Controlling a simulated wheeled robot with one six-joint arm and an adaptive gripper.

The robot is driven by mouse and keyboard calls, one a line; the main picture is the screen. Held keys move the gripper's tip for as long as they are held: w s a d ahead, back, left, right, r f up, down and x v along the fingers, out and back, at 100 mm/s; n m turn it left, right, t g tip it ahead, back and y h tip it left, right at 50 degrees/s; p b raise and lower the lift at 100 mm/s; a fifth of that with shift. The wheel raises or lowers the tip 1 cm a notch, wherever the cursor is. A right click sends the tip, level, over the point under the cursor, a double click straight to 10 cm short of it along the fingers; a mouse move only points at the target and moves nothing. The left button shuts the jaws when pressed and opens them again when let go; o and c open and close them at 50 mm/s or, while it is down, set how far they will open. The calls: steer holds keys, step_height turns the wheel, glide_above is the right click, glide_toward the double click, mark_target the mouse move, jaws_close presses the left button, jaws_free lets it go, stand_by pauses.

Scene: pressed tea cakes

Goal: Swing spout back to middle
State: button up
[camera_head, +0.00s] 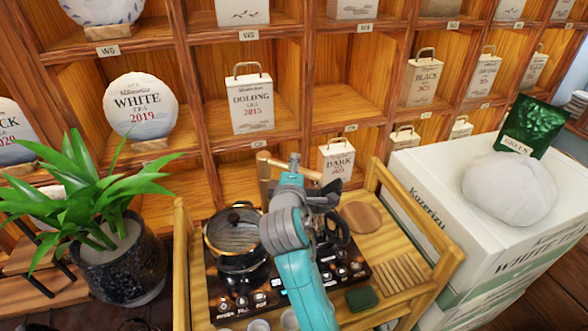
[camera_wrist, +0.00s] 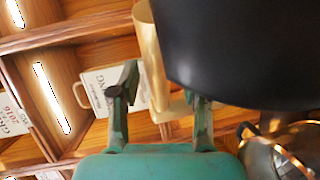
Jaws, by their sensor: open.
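A tan upright tube with a short sideways arm (camera_head: 263,167), which looks like the spout, stands at the back of the black stove unit (camera_head: 258,300) in the head view. My gripper (camera_head: 328,192) is right of it, over the back of the stove. In the wrist view a tan tube (camera_wrist: 152,55) rises beyond and between the spread fingers of my gripper (camera_wrist: 160,86). The fingers are apart and hold nothing. I cannot tell whether either finger touches the tube. My arm hides part of the stove and what lies behind it.
A glass pot with a dark lid (camera_head: 235,240) stands on the stove's left. A large black object (camera_wrist: 245,50) fills the wrist view's upper right; a shiny vessel (camera_wrist: 285,150) shows below it. Tea shelves (camera_head: 300,80) stand behind. White boxes (camera_head: 430,205) stand right, a plant (camera_head: 90,205) left.

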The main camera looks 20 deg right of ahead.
jaws_close()
stand_by(0.4)
steer(key=s+a+m+g+h, duration=0.2)
steer(key=a+m+g+h, duration=0.4)
steer(key=m+g+h, duration=0.2)
steer(key=shift+s+m+g+h, duration=0.3)
steer(key=shift+m+h, duration=0.1)
steer(key=shift+m, duration=0.1)
steer(key=shift+a, duration=0.1)
stand_by(0.4)
